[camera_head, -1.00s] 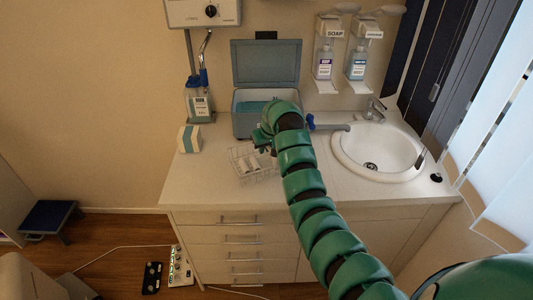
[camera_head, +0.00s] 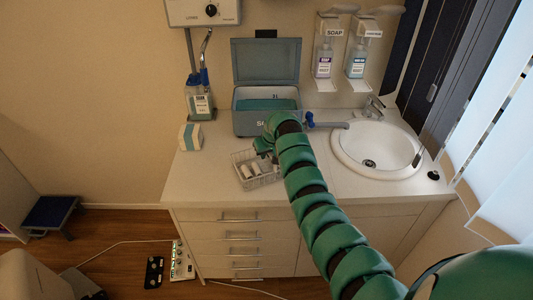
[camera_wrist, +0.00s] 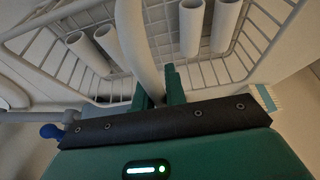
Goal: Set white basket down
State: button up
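The white basket (camera_head: 238,172) is a wire basket with several white cylinders in it. It is at the front of the countertop, left of my arm; I cannot tell whether its base touches the surface. My gripper (camera_head: 264,147) is above its back part. In the wrist view, the basket's wire rim (camera_wrist: 60,88) spreads behind my gripper (camera_wrist: 157,92). A thick white handle runs down between the two green fingers, which look closed on it. The lower end of the handle is hidden by the gripper.
An open grey-blue box (camera_head: 252,121) stands behind the basket. A small white and teal carton (camera_head: 190,137) is to the left, a sink (camera_head: 377,148) to the right. The countertop (camera_head: 200,178) is clear left of the basket. Its front edge is close to the basket.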

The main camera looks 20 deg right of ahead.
jog(key=o, duration=0.4)
jog(key=shift+r, duration=0.2)
